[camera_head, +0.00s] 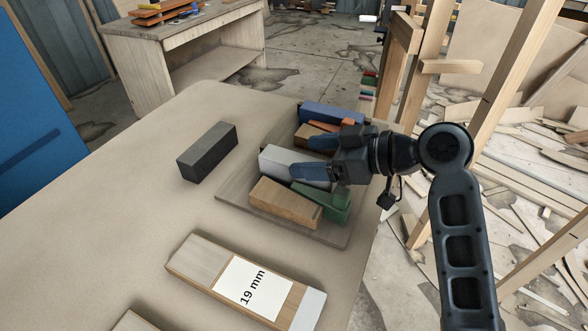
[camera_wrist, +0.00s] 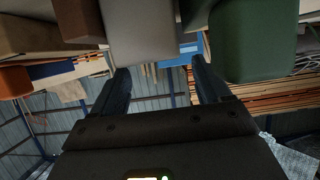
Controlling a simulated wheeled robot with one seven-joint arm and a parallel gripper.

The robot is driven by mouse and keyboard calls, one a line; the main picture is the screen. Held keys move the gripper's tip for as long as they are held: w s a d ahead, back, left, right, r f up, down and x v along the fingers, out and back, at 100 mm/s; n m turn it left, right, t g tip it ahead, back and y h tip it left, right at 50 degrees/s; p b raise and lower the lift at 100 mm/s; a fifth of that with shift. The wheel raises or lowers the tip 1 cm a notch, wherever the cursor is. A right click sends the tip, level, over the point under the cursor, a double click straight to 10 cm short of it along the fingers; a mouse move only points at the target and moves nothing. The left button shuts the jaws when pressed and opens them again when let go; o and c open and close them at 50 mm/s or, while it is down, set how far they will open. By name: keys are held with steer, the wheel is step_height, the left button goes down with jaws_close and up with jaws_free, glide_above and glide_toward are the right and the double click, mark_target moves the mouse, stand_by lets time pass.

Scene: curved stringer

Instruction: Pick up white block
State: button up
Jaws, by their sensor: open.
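The white block (camera_head: 279,161) lies on a wooden board among other blocks on the table. My gripper (camera_head: 300,158) is open, level with the blocks. In the head view one finger shows over the white block's near right part and the other beyond its far side. Part of the block is hidden behind my gripper. In the wrist view the pale block (camera_wrist: 140,35) is at the top, ahead of the open fingers of my gripper (camera_wrist: 160,78) and a little left of their middle. I cannot tell whether the fingers touch it.
A wooden block (camera_head: 284,202) and a green block (camera_head: 335,203) lie close in front. A blue block (camera_head: 332,113) and orange-brown ones lie behind. A dark grey block (camera_head: 207,152) stands left, off the board (camera_head: 236,205). A plank labelled "19 mm" (camera_head: 195,258) lies nearer. The table's left is clear.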

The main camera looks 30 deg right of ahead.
mark_target(283, 155)
steer(key=p+x, duration=0.1)
steer(key=x, duration=0.4)
steer(key=shift+c, duration=0.2)
steer(key=shift+d, duration=0.1)
steer(key=c, duration=1.1)
steer(key=shift+c, duration=0.2)
steer(key=shift+r, duration=0.15)
